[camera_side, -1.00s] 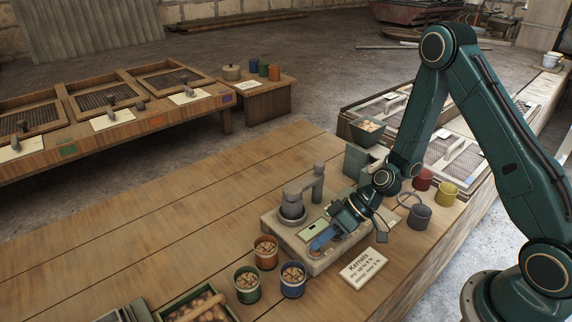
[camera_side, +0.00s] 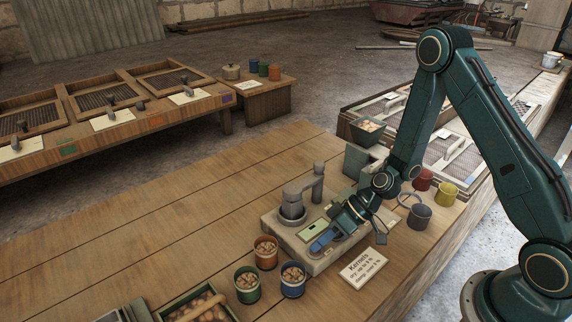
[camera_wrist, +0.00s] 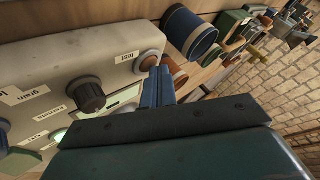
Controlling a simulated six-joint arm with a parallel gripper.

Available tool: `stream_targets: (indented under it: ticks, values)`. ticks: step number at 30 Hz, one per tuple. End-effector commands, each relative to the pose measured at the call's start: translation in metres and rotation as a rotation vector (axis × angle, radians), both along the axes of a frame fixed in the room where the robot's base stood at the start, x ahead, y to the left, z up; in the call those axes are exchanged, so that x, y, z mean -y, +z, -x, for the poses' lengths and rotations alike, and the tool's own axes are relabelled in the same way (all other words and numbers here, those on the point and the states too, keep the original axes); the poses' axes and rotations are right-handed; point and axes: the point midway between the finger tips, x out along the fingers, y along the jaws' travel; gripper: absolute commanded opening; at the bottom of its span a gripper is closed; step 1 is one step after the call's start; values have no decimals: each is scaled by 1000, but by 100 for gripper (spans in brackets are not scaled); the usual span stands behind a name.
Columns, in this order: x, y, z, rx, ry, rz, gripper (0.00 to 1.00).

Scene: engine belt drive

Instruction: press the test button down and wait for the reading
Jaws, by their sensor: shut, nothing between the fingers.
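The tester is a pale box (camera_side: 318,262) on the wooden bench, with a green display (camera_side: 313,230) and a grey cup-and-post part (camera_side: 293,205). In the wrist view its face shows a dark knob (camera_wrist: 88,97), printed labels and a round brownish test button (camera_wrist: 149,61) beside the "test" label (camera_wrist: 127,57). My gripper (camera_wrist: 157,86) is shut and empty, its blue fingers together at the button's edge. They also show low over the tester in the side view (camera_side: 322,242). Contact with the button and how far down it is cannot be told. No reading is legible.
Pots of kernels, orange (camera_side: 265,253), green (camera_side: 247,285) and blue (camera_side: 292,280), stand close in front of the tester. A "Kernels" card (camera_side: 363,268) lies to the right. A grey bucket (camera_side: 419,215) stands behind the card.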

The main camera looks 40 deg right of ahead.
Motion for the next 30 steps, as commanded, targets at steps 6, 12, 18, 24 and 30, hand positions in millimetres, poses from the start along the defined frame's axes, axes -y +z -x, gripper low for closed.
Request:
stream_targets:
  ticks: [6, 12, 18, 24, 30]
  values:
    - [0, 1, 0, -1, 1, 1, 0]
    - [0, 7, 0, 0, 1, 1, 0]
    - [0, 15, 0, -1, 0, 1, 0]
    - [0, 17, 1, -1, 1, 0, 0]
    - [0, 17, 1, -1, 1, 0, 0]
